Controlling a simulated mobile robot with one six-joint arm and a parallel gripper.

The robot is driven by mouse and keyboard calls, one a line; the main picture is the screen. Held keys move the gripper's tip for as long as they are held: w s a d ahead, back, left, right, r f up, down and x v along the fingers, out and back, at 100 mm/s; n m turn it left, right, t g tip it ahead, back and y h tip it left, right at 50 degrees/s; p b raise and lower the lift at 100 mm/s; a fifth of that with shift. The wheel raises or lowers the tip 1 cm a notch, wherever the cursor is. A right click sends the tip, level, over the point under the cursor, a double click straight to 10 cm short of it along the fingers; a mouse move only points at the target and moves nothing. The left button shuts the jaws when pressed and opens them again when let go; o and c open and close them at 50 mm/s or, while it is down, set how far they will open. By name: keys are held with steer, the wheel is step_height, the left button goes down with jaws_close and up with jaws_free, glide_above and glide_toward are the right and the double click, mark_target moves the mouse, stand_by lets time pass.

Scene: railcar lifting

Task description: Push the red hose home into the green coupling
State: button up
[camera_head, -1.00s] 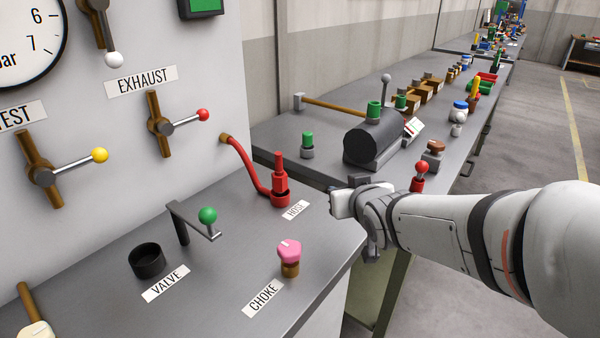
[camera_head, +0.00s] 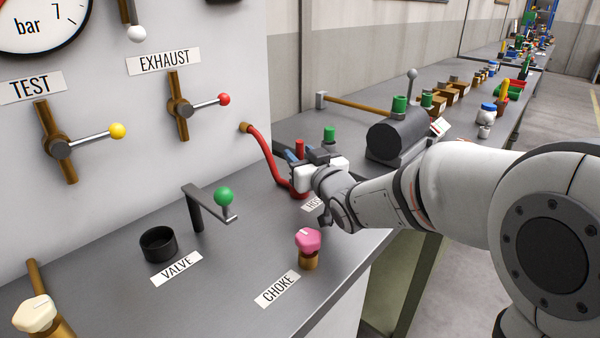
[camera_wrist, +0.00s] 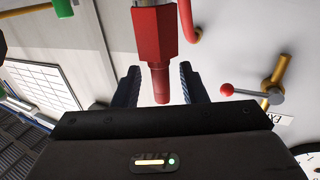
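The red hose (camera_head: 268,158) curves from a brass fitting on the panel to a red end-piece standing upright in its HOSE spot on the bench. The end-piece's tip (camera_head: 300,147) shows above my gripper (camera_head: 298,160), which hides most of the rest. In the wrist view the red end-piece (camera_wrist: 156,38) lies between the two dark fingers of my gripper (camera_wrist: 160,72), with gaps on both sides; the fingers are open. Green fittings stand on the bench behind: one alone (camera_head: 330,134), one on a dark cylinder (camera_head: 399,104). I cannot tell which is the coupling.
A green-knobbed lever (camera_head: 223,197), a black cup (camera_head: 158,244) and a pink CHOKE knob (camera_head: 308,240) are on the near bench. The bench between cup and choke is mostly clear.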

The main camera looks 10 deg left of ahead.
steer(key=shift+w+a, duration=0.35)
steer(key=shift+w, duration=0.05)
jaws_close()
